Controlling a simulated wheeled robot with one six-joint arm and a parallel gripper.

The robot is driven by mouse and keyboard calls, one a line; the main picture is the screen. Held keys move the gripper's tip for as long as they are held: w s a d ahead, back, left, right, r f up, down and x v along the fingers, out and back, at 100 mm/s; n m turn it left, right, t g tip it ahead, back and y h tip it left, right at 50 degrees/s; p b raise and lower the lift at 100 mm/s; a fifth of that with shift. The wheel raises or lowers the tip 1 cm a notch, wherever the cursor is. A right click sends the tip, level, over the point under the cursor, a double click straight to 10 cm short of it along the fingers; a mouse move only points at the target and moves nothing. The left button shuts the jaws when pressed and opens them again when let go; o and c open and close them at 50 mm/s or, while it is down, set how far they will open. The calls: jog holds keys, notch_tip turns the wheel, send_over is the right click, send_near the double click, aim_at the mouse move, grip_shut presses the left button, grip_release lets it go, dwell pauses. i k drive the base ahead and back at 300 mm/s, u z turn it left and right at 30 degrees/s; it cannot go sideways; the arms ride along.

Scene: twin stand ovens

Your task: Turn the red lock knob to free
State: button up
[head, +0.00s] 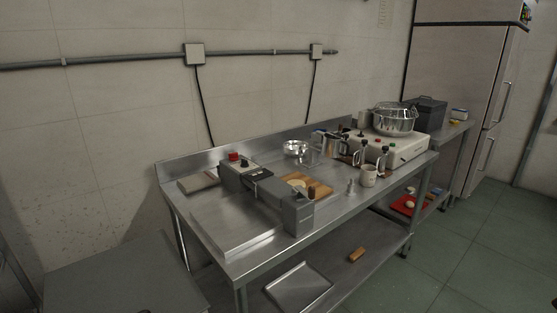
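A small red piece (233,157), which looks like the red lock knob, sits on top of the far end of a grey machine (297,214) on the steel table (215,215). A small dark part (244,163) is next to it. The red piece is too small to tell which way it is turned. My gripper is not in view, and nothing touches the red piece.
A flat grey-brown item (198,183) lies left of the machine.

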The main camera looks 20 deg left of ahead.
aim_at(232, 157)
jog(key=z, duration=0.25)
jog(key=i, duration=1.55)
jog(key=u, duration=1.1)
jog(key=i, duration=0.7)
jog(key=u, duration=1)
jog(key=i, duration=0.2)
jog(key=u, duration=0.2)
